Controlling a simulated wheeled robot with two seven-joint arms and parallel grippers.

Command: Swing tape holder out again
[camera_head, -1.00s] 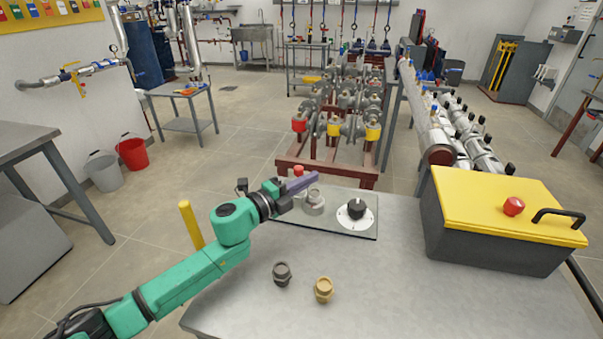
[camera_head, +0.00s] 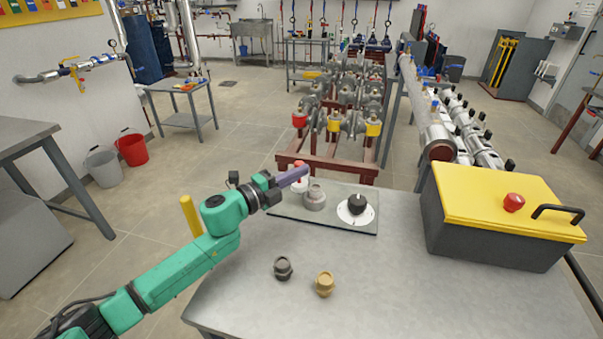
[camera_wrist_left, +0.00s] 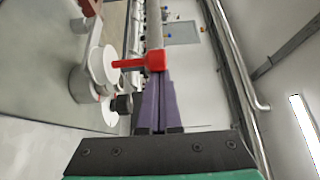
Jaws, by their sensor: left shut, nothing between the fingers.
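My left gripper (camera_head: 303,172) has purple fingers pressed together with nothing between them. It is at the back left of the plate (camera_head: 290,214) on the grey bench, over a small white fixture with a red top (camera_head: 299,164). In the left wrist view a red block (camera_wrist_left: 155,60) on a thin red stem joins a white disc (camera_wrist_left: 104,65). The block lies right at the tips of the shut fingers (camera_wrist_left: 160,75); I cannot tell whether they touch. No part is clearly recognisable as a tape holder. The fingers partly hide the fixture in the head view. My right gripper is not visible.
On the plate stand a grey metal knob (camera_head: 315,197) and a black knob (camera_head: 356,203) on a white dial. A dark fitting (camera_head: 283,268) and a brass fitting (camera_head: 325,284) stand on the bench (camera_head: 400,290). A yellow-lidded box (camera_head: 500,205) stands at right. The front middle is clear.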

